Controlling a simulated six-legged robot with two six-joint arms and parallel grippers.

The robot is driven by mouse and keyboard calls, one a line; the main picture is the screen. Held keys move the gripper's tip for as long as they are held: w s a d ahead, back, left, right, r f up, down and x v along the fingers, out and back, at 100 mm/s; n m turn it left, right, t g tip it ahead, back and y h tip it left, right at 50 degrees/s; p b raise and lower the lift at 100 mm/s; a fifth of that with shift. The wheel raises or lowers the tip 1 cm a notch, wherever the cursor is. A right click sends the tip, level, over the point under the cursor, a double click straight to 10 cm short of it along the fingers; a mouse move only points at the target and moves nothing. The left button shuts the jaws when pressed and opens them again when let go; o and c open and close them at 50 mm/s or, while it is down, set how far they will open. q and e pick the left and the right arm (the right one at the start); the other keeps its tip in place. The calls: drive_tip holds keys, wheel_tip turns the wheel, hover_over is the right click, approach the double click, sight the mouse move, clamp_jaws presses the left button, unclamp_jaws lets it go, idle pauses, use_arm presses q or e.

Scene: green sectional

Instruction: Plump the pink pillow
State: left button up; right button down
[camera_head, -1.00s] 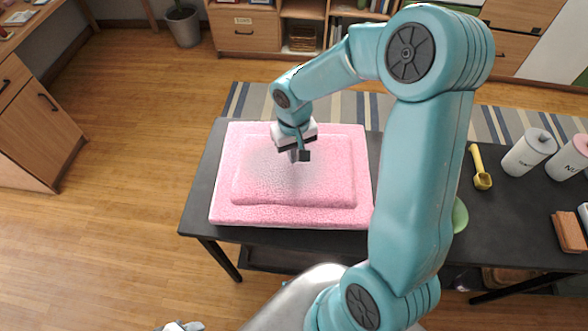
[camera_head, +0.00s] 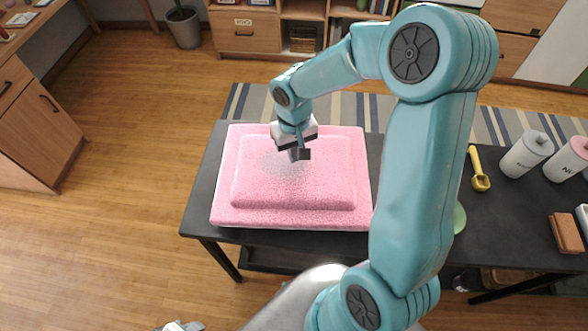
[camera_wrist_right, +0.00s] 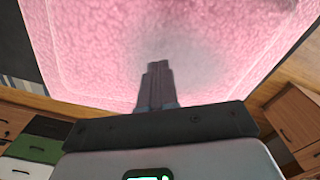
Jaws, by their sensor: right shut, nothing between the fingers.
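The pink pillow (camera_head: 250,200) lies flat on the left part of a dark table, with a raised middle and a lower border. A greyish patch shows on its top near my gripper. It also fills the upper part of the right wrist view (camera_wrist_right: 100,60). My right gripper (camera_head: 299,155) points down over the pillow's upper right middle. Its fingers are shut with nothing between them, seen also in the wrist view (camera_wrist_right: 157,70). I cannot tell whether the tips touch the fabric. A small grey and white part at the bottom edge of the head view may be my left gripper; its fingers are unclear.
The dark table (camera_head: 205,205) also holds a yellow scoop (camera_head: 480,170), white canister (camera_head: 526,154), pink-lidded jar (camera_head: 568,158), brown block (camera_head: 566,233) and partly hidden green bowl (camera_head: 459,218). A striped rug (camera_head: 255,103) lies behind. The wooden floor at left is clear.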

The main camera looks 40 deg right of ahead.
drive_tip(key=shift+w+f, duration=0.1)
drive_tip(key=shift+w, duration=0.05)
drive_tip(key=shift+f, duration=0.1)
drive_tip(key=shift+f+b, duration=0.45)
drive_tip(key=shift+b, duration=0.1)
drive_tip(key=shift+f, duration=0.2)
drive_tip(key=shift+f+b, duration=0.15)
drive_tip(key=shift+b, duration=0.25)
idle(0.6)
drive_tip(key=shift+s, duration=0.2)
